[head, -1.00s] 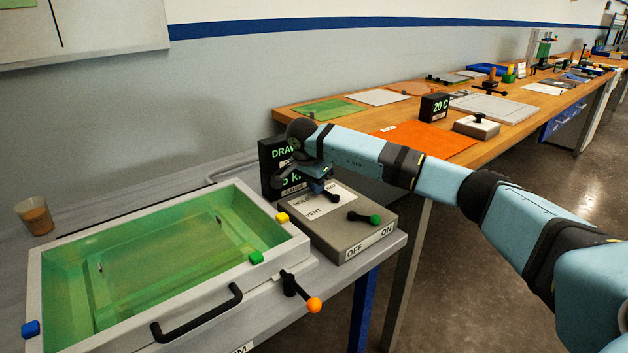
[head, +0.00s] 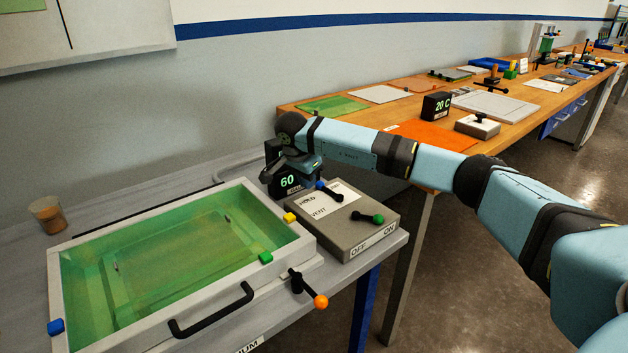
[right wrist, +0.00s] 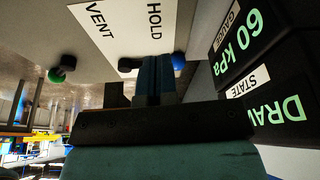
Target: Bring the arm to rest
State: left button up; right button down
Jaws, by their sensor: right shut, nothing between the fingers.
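My right gripper (head: 314,176) hangs over the back of the grey control box (head: 350,243), by the HOLD/VENT plate (head: 318,208). Its fingers are shut and empty, as the right wrist view (right wrist: 155,75) shows. A black lever with a blue knob (right wrist: 179,61) lies just beyond the fingertips, which cover its middle; I cannot tell whether they touch it. The blue knob (head: 320,185) also shows in the head view. My left gripper is not in view.
A gauge reading 60 kPa (right wrist: 238,50) stands close beside the gripper. A green-filled bath (head: 180,260) with a black handle (head: 212,311) and orange-knobbed lever (head: 320,301) is at left. A cup (head: 48,214) stands behind.

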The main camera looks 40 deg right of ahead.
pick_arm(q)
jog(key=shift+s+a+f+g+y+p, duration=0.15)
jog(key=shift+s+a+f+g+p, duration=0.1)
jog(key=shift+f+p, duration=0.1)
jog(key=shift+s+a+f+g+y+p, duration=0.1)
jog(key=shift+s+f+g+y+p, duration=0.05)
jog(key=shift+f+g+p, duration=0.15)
pick_arm(e)
jog(key=v, duration=0.7)
jog(key=shift+r, duration=0.25)
